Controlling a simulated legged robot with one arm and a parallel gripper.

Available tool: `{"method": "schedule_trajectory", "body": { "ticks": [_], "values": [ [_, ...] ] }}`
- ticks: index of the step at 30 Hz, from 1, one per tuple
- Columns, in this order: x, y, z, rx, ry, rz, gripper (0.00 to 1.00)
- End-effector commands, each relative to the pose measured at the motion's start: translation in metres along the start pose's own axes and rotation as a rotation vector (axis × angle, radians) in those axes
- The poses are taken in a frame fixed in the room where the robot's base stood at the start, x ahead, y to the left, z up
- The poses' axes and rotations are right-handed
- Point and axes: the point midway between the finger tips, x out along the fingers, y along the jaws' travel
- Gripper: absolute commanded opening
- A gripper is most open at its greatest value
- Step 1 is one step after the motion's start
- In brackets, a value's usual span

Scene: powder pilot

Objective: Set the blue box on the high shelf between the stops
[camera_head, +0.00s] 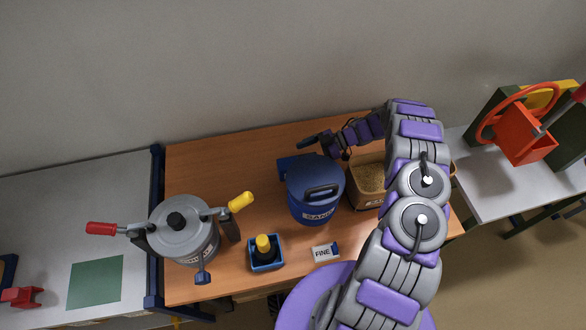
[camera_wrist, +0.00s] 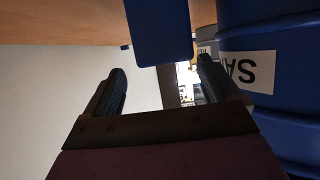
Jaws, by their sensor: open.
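A blue box (camera_head: 288,166) stands on the wooden table, partly hidden behind the left side of a blue drum labelled SAND (camera_head: 315,190). In the wrist view the blue box (camera_wrist: 160,30) shows as a plain dark blue block just beyond the gap between my fingertips, with the drum (camera_wrist: 270,110) close on the right. My gripper (camera_head: 310,143) is near the back of the table, just behind the box. It is open and empty in the wrist view (camera_wrist: 160,78). I cannot make out a high shelf or stops in either view.
A grey pot (camera_head: 183,232) with red and yellow handles stands at left. A small blue tray (camera_head: 266,266) with a yellow-topped item and a white FINE block (camera_head: 325,252) lie in front. A grain-filled bin (camera_head: 370,178) is right of the drum. The wall is close behind.

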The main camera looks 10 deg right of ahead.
Motion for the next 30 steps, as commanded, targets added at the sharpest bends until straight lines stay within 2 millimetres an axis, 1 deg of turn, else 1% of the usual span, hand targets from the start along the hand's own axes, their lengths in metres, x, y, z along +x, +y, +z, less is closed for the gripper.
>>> {"method": "schedule_trajectory", "body": {
  "ticks": [8,14,15,18,25,26,30],
  "values": [
    [0.013,-0.002,0.000,0.000,0.002,-0.001,0.89],
    [0.040,-0.009,0.001,0.003,0.000,-0.004,0.89],
    [0.047,-0.008,0.000,0.000,0.000,-0.003,0.89],
    [0.057,-0.008,-0.001,0.000,0.000,-0.002,0.89],
    [0.057,-0.007,-0.002,-0.001,0.001,0.001,0.89],
    [0.057,-0.007,-0.002,-0.001,0.001,0.001,0.87],
    [0.057,-0.007,-0.002,-0.001,0.001,0.001,0.74]
  ]
}}
